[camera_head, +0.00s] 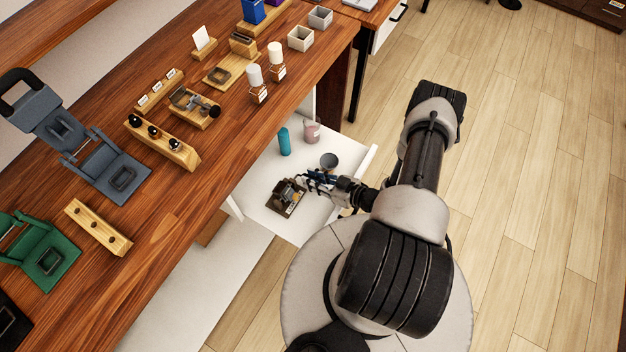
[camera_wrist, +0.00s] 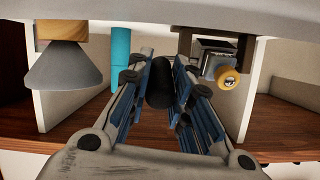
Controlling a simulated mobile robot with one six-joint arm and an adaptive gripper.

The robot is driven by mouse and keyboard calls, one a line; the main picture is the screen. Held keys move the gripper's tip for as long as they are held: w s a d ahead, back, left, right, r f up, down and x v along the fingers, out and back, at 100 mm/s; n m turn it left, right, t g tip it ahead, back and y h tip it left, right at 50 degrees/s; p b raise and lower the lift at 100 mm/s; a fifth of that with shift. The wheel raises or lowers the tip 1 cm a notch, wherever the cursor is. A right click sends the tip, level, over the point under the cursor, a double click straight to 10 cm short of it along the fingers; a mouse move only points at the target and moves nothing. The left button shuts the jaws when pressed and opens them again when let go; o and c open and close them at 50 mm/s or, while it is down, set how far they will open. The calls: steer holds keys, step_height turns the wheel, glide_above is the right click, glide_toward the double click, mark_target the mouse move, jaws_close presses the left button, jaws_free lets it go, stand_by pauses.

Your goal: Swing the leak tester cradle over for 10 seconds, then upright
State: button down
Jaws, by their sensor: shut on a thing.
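A small metal device on a dark brown base, apparently the leak tester (camera_head: 288,196), stands in an open white drawer. My gripper (camera_head: 311,178) is beside it, on its right, low over the drawer. In the wrist view my gripper (camera_wrist: 162,95) has its blue-padded fingers around a black cylindrical grip (camera_wrist: 160,82). A metal part with a brass-coloured round knob (camera_wrist: 227,78) shows to the right of the fingers. How the grip joins the cradle is hidden, and I cannot tell the cradle's tilt.
The drawer (camera_head: 255,205) also holds a teal cylinder (camera_head: 284,141), a pinkish container (camera_head: 311,132) and a grey round cup (camera_head: 329,161). The wooden counter (camera_head: 190,215) above carries racks, bottles and stands. Open floor (camera_head: 520,200) lies to the right.

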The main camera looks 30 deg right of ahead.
steer(key=shift+d, duration=0.1)
stand_by(0.3)
steer(key=c, duration=1.4)
jaws_free()
steer(key=v, duration=1.2)
